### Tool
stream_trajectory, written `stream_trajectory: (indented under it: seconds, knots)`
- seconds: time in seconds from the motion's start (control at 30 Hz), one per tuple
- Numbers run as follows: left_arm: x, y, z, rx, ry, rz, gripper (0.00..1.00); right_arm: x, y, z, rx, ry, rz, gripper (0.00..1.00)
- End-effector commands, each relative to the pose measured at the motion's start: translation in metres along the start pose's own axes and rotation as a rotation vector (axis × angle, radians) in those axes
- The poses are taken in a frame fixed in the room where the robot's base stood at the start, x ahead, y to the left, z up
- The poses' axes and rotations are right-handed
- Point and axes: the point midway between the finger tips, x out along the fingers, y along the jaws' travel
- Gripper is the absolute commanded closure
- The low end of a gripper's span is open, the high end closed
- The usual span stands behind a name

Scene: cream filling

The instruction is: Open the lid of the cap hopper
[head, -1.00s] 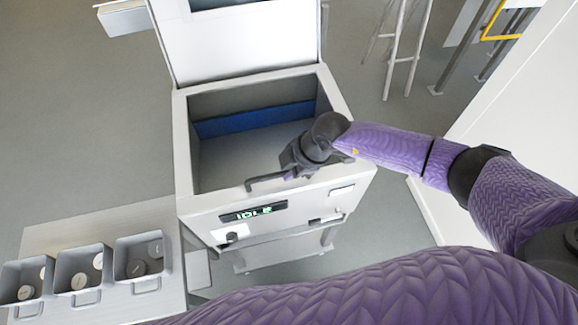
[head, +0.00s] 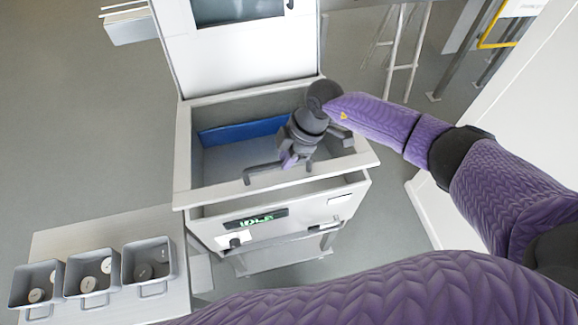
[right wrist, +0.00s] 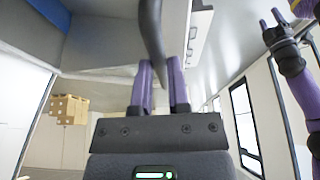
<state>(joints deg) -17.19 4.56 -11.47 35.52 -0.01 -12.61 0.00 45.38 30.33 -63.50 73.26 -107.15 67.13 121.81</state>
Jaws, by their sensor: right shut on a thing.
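The cap hopper is a white box machine with a green display (head: 256,220) on its front panel. Its lid (head: 278,185) is a pale frame with a see-through middle and a dark bar handle at its front edge. The lid's front edge is raised, with a gap above the front panel. My right gripper (head: 290,160) is at the handle (head: 262,170). In the right wrist view its purple fingers (right wrist: 162,88) are shut on the dark handle (right wrist: 151,35). My left gripper (right wrist: 271,20) shows small at the upper right there, its fingers apart.
A tall white panel (head: 245,55) stands upright behind the hopper. Three grey bins (head: 150,262) holding round pieces stand on a table (head: 75,235) at the lower left. A white surface is at the right. Open floor lies at the left.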

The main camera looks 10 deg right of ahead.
Motion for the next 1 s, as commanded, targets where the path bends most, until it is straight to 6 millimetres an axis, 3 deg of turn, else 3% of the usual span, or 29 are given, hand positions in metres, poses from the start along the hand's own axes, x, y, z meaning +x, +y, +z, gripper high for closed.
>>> stream_trajectory:
  seconds: [0.03, 0.1, 0.4, 0.7, 1.0]
  knots:
    - [-0.009, 0.0, -0.001, 0.0, 0.0, 0.0, 0.41, -0.019, 0.009, -0.008, 0.014, 0.001, -0.023, 1.0]
    - [-0.008, 0.0, -0.001, 0.0, 0.0, 0.0, 0.41, -0.033, 0.018, -0.013, 0.035, 0.0, -0.073, 1.0]
    - [0.013, 0.0, 0.001, 0.0, 0.0, -0.001, 0.41, -0.086, 0.057, -0.036, 0.067, 0.003, -0.158, 1.0]
    - [0.047, 0.0, 0.005, 0.0, -0.001, -0.001, 0.41, -0.113, 0.084, -0.047, 0.066, -0.001, -0.156, 1.0]
    - [0.053, 0.001, 0.005, 0.0, -0.001, 0.0, 0.41, -0.125, 0.088, -0.051, 0.068, 0.003, -0.157, 1.0]
